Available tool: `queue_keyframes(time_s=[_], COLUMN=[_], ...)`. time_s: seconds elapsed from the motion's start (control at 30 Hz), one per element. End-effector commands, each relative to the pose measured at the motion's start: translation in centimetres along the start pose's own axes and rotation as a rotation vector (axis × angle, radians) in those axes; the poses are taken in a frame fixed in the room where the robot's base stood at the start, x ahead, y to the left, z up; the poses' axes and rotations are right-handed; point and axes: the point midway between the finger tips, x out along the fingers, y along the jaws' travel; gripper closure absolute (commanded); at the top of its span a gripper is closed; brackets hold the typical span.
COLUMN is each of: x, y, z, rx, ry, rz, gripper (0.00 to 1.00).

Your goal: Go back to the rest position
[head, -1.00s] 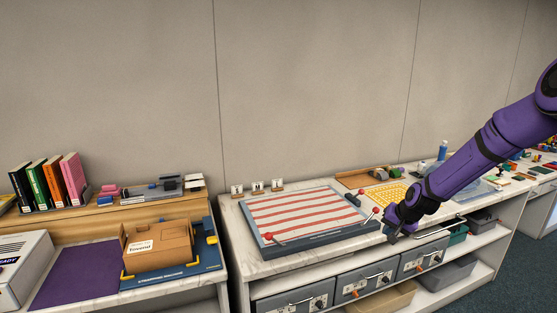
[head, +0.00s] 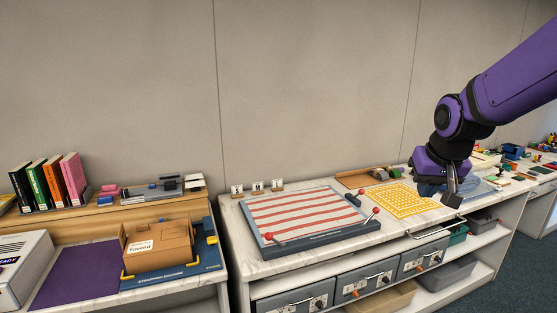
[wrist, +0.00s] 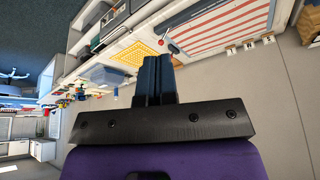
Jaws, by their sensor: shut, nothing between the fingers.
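My gripper (head: 453,203) hangs at the end of my purple arm in the head view, over the right part of the marble-topped counter (head: 238,207). Its fingers point down and are shut with nothing between them. In the wrist view my gripper (wrist: 155,62) shows as dark blue fingers side by side, with the counter beyond them. I cannot tell the exact height of the fingertips above the counter.
Left of my gripper lie a yellow grid mat (head: 398,202) and a red-and-white striped board (head: 305,216) with red-knobbed pins. A brown box (head: 165,243) sits on the left bench. Grey drawers (head: 365,279) are under the counter. The wall behind is bare.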

Motion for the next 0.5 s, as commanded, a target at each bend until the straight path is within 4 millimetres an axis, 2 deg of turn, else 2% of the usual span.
queue_keyframes(time_s=[0.03,0.2,0.5], x=[-1.6,-5.8,-11.6], y=[-0.1,0.0,0.7], z=[1.0,4.5,11.6], rx=[-0.010,-0.037,-0.072], ry=[0.010,0.020,0.040], rz=[0.005,0.017,0.004], gripper=[1.00,1.00,1.00])
